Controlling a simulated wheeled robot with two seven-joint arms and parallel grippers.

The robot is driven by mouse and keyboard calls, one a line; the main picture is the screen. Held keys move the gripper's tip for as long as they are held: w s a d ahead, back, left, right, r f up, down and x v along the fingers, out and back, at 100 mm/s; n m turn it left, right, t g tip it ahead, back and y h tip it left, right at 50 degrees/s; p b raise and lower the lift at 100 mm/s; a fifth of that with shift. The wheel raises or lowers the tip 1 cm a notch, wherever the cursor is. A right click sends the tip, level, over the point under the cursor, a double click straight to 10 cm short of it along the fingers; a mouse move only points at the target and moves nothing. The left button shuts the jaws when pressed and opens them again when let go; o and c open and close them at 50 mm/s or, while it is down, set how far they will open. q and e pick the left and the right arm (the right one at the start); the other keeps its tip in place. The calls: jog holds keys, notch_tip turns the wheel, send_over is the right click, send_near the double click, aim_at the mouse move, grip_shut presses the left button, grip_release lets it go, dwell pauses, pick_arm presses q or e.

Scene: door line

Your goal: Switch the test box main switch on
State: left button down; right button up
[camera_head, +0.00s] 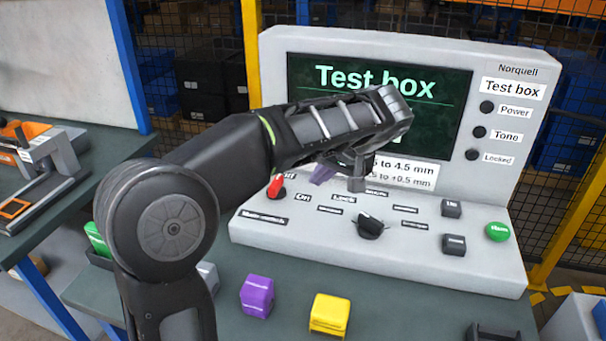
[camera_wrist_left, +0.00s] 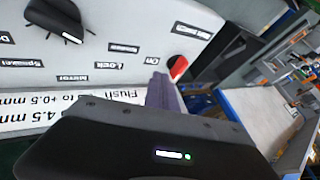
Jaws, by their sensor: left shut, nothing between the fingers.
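The test box (camera_head: 390,55) stands on the bench with its panel facing me. Its red main switch lever (camera_head: 275,186) sits at the panel's left end, above a partly legible label, with an "On" label to its right. The lever leans up and slightly right, toward a partly hidden label. My left gripper (camera_head: 322,175) is shut and empty, its purple fingers to the right of the lever, apart from it in the head view. In the left wrist view the fingers (camera_wrist_left: 160,90) appear beside the red lever (camera_wrist_left: 178,68); contact cannot be told. My right gripper is not in view.
A black knob (camera_head: 371,226), dark keys and a green button (camera_head: 497,232) are on the panel. The Power, Tone and Locked lamps (camera_head: 487,107) look dark. A purple block (camera_head: 257,296) and a yellow block (camera_head: 329,315) lie on the bench in front.

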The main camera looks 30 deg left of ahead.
pick_arm(q)
jog(key=b, duration=0.2)
send_near(281, 194)
jog(key=f, duration=0.1)
jog(key=w+f, duration=0.1)
jog(key=f, duration=0.1)
jog(key=w+f, duration=0.1)
jog(key=shift+w+d+f, duration=0.2)
jog(key=shift+f, duration=0.15)
jog(key=shift+s+a+r, duration=0.1)
jog(key=shift+s+a, duration=0.1)
jog(key=shift+a, duration=0.4)
jog(key=shift+s+a, duration=0.2)
jog(key=shift+a, duration=0.4)
jog(key=shift+s+a, duration=0.2)
jog(key=shift+a, duration=0.45)
